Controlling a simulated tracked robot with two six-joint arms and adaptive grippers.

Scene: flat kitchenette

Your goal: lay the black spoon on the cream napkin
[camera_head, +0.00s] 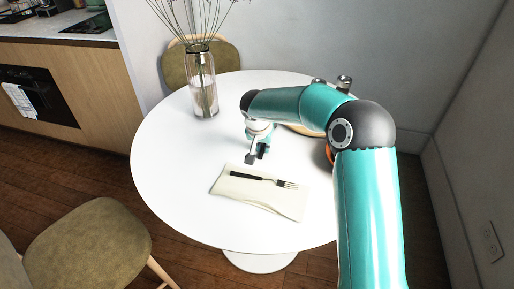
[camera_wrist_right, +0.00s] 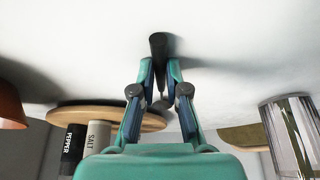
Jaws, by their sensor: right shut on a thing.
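The cream napkin (camera_head: 262,199) lies folded on the white round table. A fork (camera_head: 262,181) with a dark handle and silver tines lies on it. My right gripper (camera_head: 257,156) is just above the table, beyond the napkin's far edge. In the wrist view my right gripper (camera_wrist_right: 160,83) is shut on the black spoon (camera_wrist_right: 158,45), whose dark handle end sticks out past the fingertips. The rest of the spoon is mostly hidden by the fingers. The held spoon is apart from the napkin in the head view. My left gripper is not in view.
A glass vase (camera_head: 202,85) with stems stands at the table's back left. A wooden board (camera_wrist_right: 150,121) carries the pepper (camera_wrist_right: 72,148) and salt (camera_wrist_right: 97,147) shakers. An orange item (camera_head: 329,153) is partly hidden behind my right arm. The table's left side is clear.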

